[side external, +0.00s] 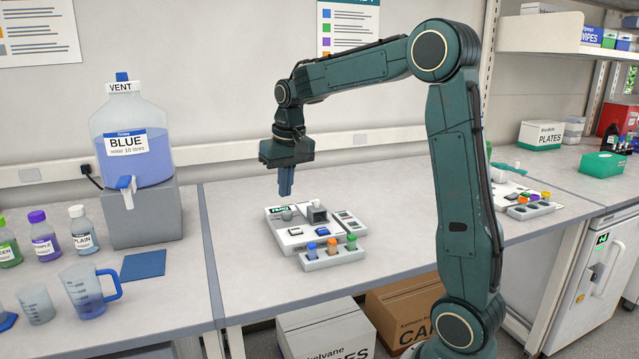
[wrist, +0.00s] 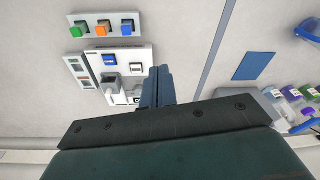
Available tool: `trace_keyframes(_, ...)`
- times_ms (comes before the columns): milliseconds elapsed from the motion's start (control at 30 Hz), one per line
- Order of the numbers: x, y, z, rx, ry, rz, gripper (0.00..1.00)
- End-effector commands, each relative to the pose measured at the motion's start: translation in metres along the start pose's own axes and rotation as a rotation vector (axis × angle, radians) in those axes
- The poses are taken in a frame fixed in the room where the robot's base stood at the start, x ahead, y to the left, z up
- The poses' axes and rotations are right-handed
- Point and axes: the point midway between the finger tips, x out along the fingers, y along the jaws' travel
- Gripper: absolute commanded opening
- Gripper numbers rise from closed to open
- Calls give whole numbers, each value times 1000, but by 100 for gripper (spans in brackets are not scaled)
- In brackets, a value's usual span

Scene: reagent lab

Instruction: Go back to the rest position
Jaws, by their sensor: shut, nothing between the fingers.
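My gripper (side external: 286,181) points down above the back left part of a white bench instrument (side external: 292,238). Its fingers are together with nothing between them, and they hang clear of the instrument. In the wrist view my gripper (wrist: 156,88) shows as two dark blue fingers side by side, overlapping the instrument's edge (wrist: 145,60) in the picture. My arm is raised and bent over the bench.
A rack (side external: 332,260) with blue, orange and green-capped vials stands in front of the instrument. Left are a blue-liquid carboy (side external: 135,150), a beaker (side external: 85,292), a blue mat (side external: 144,264) and several bottles. Bare bench surrounds the instrument's left side.

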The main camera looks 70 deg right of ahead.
Motion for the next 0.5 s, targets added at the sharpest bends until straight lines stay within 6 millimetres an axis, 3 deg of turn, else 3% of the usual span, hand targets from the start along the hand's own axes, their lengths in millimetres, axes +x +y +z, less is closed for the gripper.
trace_keyframes(200, -30, -23, 50, -102, 63, -22, 0)
trace_keyframes(500, -54, -40, 119, -233, 145, -56, 0)
